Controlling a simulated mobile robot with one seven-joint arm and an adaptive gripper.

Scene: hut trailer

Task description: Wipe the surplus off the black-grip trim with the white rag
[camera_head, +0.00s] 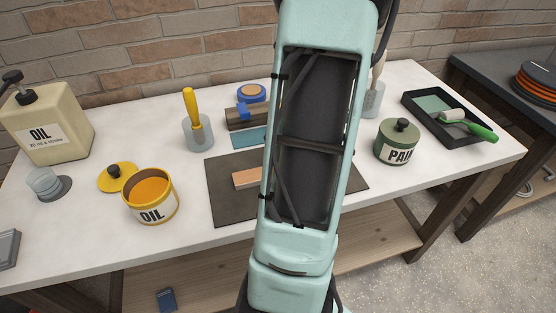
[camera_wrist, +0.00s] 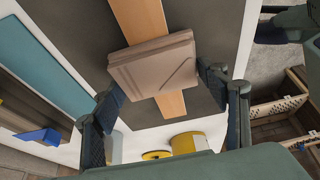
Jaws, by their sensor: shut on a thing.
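My gripper (camera_wrist: 159,82) is shut on a folded, pinkish-grey pad (camera_wrist: 150,60) that looks like folded cloth; it looks darker than white here. The pad is over a plain wooden strip (camera_wrist: 143,18) on a dark mat (camera_wrist: 212,45) in the wrist view. I cannot tell whether it touches the strip. In the head view, part of the strip (camera_head: 246,178) shows left of my arm, which hides the gripper and pad. I see no black grip on the strip. A yellow-handled tool (camera_head: 191,104) stands in a grey holder.
An open oil tin (camera_head: 152,207), its lid (camera_head: 117,176) and a large oil can (camera_head: 48,130) are at the left. A paint tin (camera_head: 397,152) and black roller tray (camera_head: 425,98) are at the right. A teal sheet (camera_head: 250,138) lies behind the mat.

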